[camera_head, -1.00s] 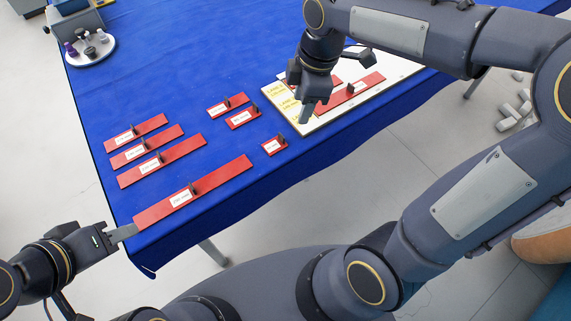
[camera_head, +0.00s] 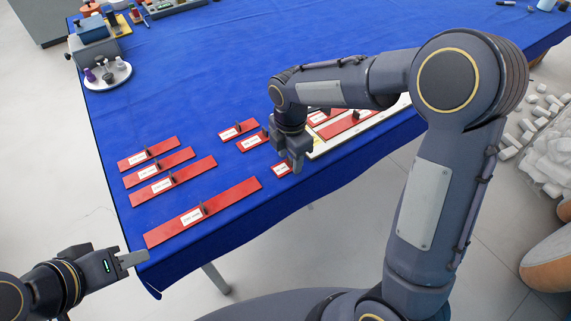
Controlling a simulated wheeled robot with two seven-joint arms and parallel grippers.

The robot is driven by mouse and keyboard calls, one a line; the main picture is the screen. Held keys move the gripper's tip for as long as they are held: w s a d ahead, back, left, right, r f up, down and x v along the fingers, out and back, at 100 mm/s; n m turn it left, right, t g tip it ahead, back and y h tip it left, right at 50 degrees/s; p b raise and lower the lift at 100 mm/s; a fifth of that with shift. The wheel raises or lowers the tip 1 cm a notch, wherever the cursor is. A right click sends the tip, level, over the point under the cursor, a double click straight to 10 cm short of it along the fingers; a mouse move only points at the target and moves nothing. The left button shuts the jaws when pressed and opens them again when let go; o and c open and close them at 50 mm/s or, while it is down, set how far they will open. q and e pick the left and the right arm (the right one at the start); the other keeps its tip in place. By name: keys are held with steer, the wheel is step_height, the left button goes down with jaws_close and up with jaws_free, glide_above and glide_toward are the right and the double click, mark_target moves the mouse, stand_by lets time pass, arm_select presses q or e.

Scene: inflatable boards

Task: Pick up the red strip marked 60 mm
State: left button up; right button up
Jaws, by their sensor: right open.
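Several red strips with white labels and small dark knobs lie on the blue cloth. The labels are too small to read, so I cannot tell which strip is marked 60 mm. The shortest loose strip (camera_head: 279,170) lies near the cloth's front edge. My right gripper (camera_head: 296,166) is open, pointing down just beside and partly over the right end of this strip; whether it touches is unclear. Two short strips, the upper (camera_head: 236,130) and the lower (camera_head: 250,143), lie behind it. My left gripper (camera_head: 133,259) is off the table's left front corner, its jaw opening unclear.
A long red strip (camera_head: 229,202) lies front left, with three medium ones behind, the nearest of them (camera_head: 196,175) among these. A white board (camera_head: 375,126) holding red strips sits behind my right arm. A round white tray (camera_head: 112,78) stands back left. The middle cloth is clear.

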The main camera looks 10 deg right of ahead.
steer(key=shift+f, duration=0.15)
jaws_close()
